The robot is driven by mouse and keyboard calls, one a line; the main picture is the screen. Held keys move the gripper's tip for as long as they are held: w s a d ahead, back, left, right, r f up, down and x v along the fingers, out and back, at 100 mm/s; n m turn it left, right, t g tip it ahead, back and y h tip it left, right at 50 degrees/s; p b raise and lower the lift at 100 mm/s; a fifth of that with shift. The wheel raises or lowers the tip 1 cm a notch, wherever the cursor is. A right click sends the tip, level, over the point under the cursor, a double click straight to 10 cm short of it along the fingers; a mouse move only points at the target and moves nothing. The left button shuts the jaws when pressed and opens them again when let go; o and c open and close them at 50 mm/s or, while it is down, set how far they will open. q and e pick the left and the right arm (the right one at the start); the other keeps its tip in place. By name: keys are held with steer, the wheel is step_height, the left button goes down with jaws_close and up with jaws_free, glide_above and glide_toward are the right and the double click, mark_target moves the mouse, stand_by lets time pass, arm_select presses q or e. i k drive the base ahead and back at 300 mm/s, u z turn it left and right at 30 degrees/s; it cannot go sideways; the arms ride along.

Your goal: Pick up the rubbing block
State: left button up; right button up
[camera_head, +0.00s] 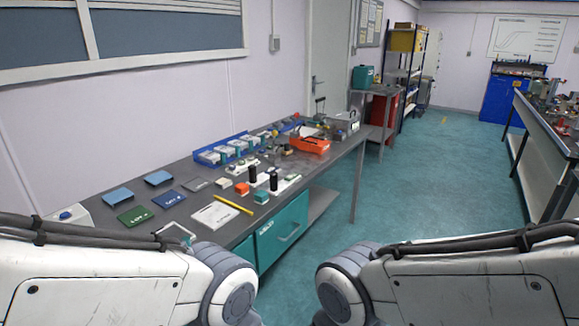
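Several small blocks lie on the grey workbench (165,222) along the left wall. I cannot tell for sure which one is the rubbing block. An orange block (241,188) sits near the bench's front edge, with a small green-and-white block (261,198) just to its right. Two black cylinders (273,181) stand upright close by on a white strip. My left and right arms fill the lower corners of the view. Both of my grippers are out of view, so what they hold is hidden.
The bench also bears a yellow pencil (234,205), a white card (214,214), a green booklet (135,215), blue trays with white boxes (222,151) and an orange case (310,145). A teal drawer (283,233) is under it. The floor (440,170) to the right is clear.

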mark_target(287, 151)
steer(key=u, duration=0.05)
steer(key=k, duration=0.4)
steer(key=z, duration=0.9)
steer(key=i, duration=1.8)
steer(key=z, duration=0.4)
steer(key=i, duration=1.8)
steer(key=u, duration=0.5)
steer(key=i, duration=0.95)
steer(key=u, duration=1.8)
steer(key=i, duration=0.95)
steer(key=u, duration=0.8)
